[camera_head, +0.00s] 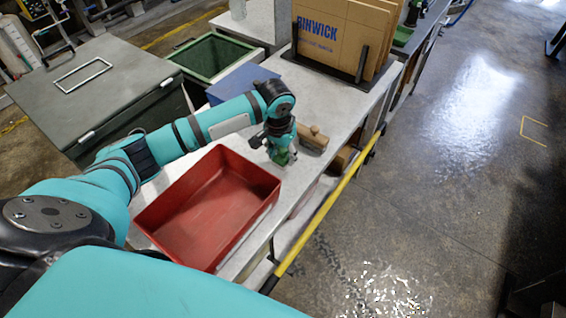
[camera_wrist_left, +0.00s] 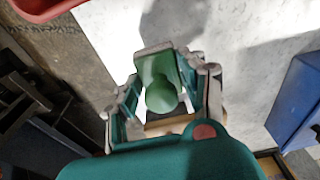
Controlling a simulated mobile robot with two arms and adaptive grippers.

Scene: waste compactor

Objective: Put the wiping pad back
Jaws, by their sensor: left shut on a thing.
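My left gripper (camera_head: 279,146) is over the pale bench, just past the red tray's far right corner. It is shut on a green piece with a round knob, which looks like the wiping pad (camera_head: 284,158). In the left wrist view the green knob (camera_wrist_left: 161,96) sits between the fingers of the left gripper (camera_wrist_left: 164,84). The pad is partly hidden by the fingers, and I cannot tell whether it touches the bench. My right gripper is not in view.
A red tray (camera_head: 268,183) stands on the bench (camera_head: 237,150) near me. A wooden block-like tool (camera_head: 313,138) lies right beside the gripper. A blue box (camera_head: 240,82) and cardboard sheets (camera_head: 335,35) in a black rack stand farther back. A yellow rail (camera_head: 318,222) runs along the bench's right edge.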

